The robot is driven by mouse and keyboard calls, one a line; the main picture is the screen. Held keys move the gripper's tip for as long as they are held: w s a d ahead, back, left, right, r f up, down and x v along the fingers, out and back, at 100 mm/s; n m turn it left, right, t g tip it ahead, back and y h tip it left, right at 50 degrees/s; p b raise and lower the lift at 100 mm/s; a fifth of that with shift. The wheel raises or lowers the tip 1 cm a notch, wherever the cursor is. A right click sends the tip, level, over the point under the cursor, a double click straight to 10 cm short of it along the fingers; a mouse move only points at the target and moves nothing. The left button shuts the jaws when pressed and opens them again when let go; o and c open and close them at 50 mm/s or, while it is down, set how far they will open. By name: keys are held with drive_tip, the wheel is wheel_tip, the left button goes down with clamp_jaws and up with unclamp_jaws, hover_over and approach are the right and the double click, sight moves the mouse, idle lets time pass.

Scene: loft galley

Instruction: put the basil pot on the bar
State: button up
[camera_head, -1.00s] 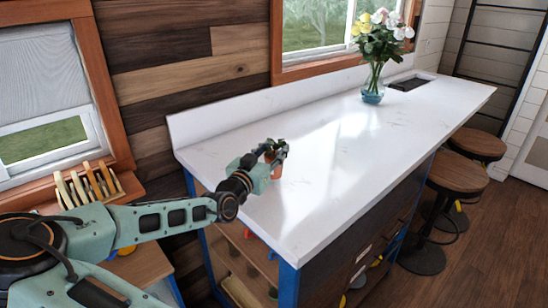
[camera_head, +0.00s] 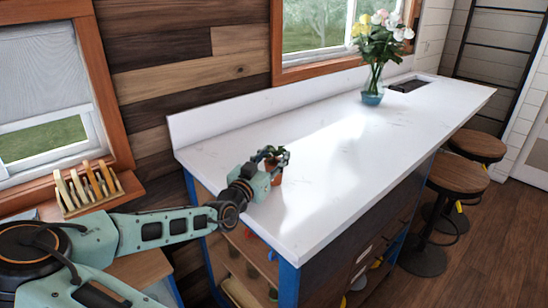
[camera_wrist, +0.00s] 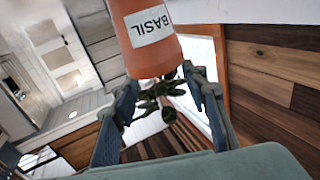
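The basil pot (camera_head: 274,176) is a small orange pot with green leaves, upright over the near left end of the white bar (camera_head: 350,150). In the wrist view the orange pot (camera_wrist: 152,54) fills the top middle, with a white BASIL label and its leaves below it in the picture. My gripper (camera_head: 272,162) is at the pot's upper part. Its two fingers (camera_wrist: 160,76) lie on either side of the pot's edge, close against it, with leaves between them. I cannot tell whether the pot's base touches the bar.
A glass vase of flowers (camera_head: 372,95) stands toward the bar's far end, near a dark inset (camera_head: 411,84). The middle of the bar is clear. Wooden stools (camera_head: 458,176) stand along its right side. A wooden rack (camera_head: 90,189) stands at the left by the window.

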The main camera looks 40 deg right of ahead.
drive_tip(key=shift+o, duration=1)
drive_tip(key=shift+s+f, duration=0.25)
drive_tip(key=shift+f, duration=0.6)
drive_tip(key=shift+r, duration=0.15)
drive_tip(key=shift+w+r+p, duration=0.15)
drive_tip(key=shift+r+p, duration=0.5)
drive_tip(key=shift+p, duration=0.25)
drive_tip(key=b+v, duration=0.1)
drive_tip(key=v, duration=1)
drive_tip(key=shift+a+r, duration=0.15)
drive_tip(key=shift+a, duration=0.25)
